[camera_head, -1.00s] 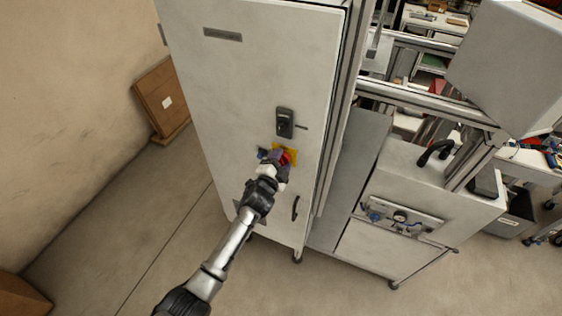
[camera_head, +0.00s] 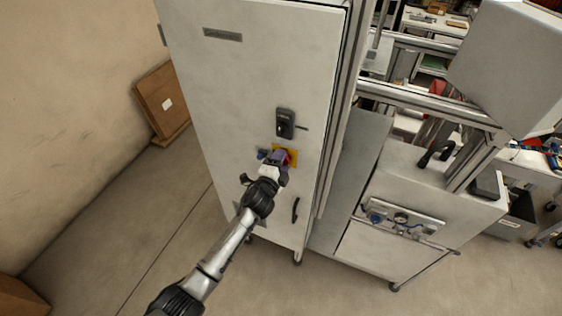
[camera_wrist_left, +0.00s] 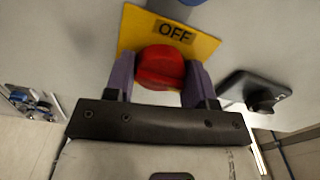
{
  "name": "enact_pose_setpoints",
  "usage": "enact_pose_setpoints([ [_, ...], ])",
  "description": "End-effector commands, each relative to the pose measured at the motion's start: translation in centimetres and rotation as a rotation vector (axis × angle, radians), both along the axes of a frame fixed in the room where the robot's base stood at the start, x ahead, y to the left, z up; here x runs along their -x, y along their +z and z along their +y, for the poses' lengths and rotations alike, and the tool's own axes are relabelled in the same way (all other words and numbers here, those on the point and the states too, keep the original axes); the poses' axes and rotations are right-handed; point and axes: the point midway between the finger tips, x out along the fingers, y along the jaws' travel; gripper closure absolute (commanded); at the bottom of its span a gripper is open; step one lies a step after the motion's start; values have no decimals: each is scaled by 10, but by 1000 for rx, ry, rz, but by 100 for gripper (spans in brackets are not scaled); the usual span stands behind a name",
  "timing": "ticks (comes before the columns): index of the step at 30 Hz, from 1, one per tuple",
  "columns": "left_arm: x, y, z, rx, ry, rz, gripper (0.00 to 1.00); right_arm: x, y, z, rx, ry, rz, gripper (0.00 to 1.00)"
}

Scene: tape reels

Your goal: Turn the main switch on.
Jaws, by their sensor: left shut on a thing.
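The main switch is a red rotary knob (camera_wrist_left: 160,68) on a yellow plate (camera_wrist_left: 208,44) marked OFF, in the left wrist view. In the head view the yellow plate (camera_head: 291,153) sits on the front of a tall grey cabinet (camera_head: 250,75), mostly behind my gripper. My left gripper (camera_head: 280,159) is at the plate. In the left wrist view its purple fingers (camera_wrist_left: 160,78) stand on both sides of the red knob, shut on it. The knob's far side is partly hidden. My right gripper is not in view.
A dark lock (camera_head: 285,122) is above the switch and a black door handle (camera_head: 295,209) below it. A blue part shows beside the plate (camera_wrist_left: 190,2). A low machine cabinet (camera_head: 400,225) stands to the right.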

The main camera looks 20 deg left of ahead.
Motion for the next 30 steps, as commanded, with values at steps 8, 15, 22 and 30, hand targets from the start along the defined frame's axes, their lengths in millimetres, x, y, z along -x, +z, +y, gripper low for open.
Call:
enact_pose_setpoints([
  [8, 0, 0, 0, 1, 0, 0, 43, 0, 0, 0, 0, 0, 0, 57],
  [15, 0, 0, 0, 1, 0, 0, 24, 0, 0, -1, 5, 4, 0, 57],
  [22, 1, 0, 0, 1, 0, 0, 24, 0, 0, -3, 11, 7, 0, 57],
  [30, 30, -1, 2, 0, -1, 1, 24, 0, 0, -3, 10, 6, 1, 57],
])
